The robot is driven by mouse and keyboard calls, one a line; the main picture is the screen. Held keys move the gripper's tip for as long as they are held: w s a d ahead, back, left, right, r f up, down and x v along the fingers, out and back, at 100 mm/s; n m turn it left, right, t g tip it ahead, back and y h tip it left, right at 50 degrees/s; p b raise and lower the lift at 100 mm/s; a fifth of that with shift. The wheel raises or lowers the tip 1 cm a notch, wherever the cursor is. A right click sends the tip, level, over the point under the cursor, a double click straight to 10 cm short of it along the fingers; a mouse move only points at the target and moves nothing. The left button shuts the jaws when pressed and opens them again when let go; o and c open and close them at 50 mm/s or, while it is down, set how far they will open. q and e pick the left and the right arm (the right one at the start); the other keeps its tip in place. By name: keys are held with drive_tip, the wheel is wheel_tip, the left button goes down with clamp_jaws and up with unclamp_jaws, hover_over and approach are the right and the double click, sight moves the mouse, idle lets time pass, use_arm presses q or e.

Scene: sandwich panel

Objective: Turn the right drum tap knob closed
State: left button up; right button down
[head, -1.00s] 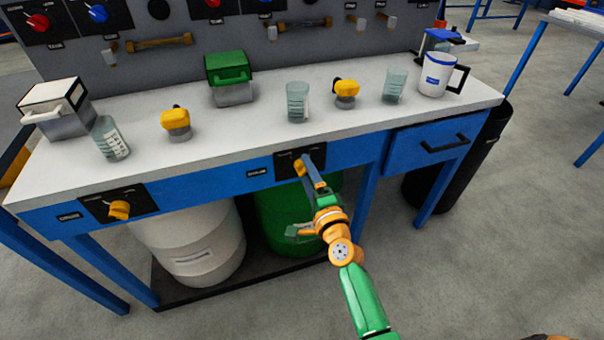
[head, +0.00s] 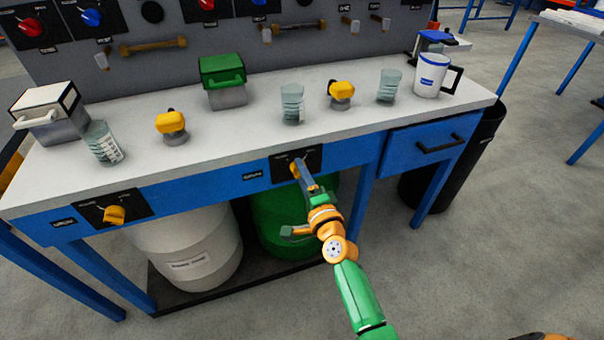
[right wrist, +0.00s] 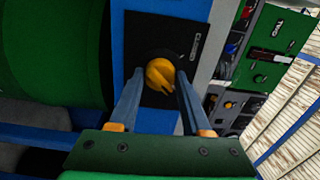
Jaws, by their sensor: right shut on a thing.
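The right drum tap knob (head: 293,168) is yellow-orange, on a black plate on the blue front rail of the bench, above the green drum (head: 266,222). The knob (right wrist: 160,74) also shows in the right wrist view, between my two blue-grey fingers. My right gripper (head: 299,164) reaches it from the front and is shut on it. In the right wrist view my right gripper (right wrist: 159,84) has one finger on each side of the knob. The knob's exact angle is hard to read. My left gripper is in no view.
A second yellow knob (head: 114,214) is on the rail at left, above the white drum (head: 190,255). Bottles, yellow-topped items, a green-lidded box (head: 222,76) and a mug (head: 431,76) stand on the bench top (head: 260,135). A drawer (head: 432,148) is at right.

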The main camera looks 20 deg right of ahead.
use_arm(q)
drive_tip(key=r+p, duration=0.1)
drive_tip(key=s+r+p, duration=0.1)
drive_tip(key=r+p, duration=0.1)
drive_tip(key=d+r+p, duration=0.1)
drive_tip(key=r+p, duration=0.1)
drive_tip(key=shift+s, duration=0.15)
use_arm(e)
drive_tip(key=n, duration=1.7)
drive_tip(key=shift+n, duration=0.3)
drive_tip(key=shift+c, duration=1.8)
unclamp_jaws()
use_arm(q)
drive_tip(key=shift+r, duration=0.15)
use_arm(e)
drive_tip(key=shift+s, duration=0.1)
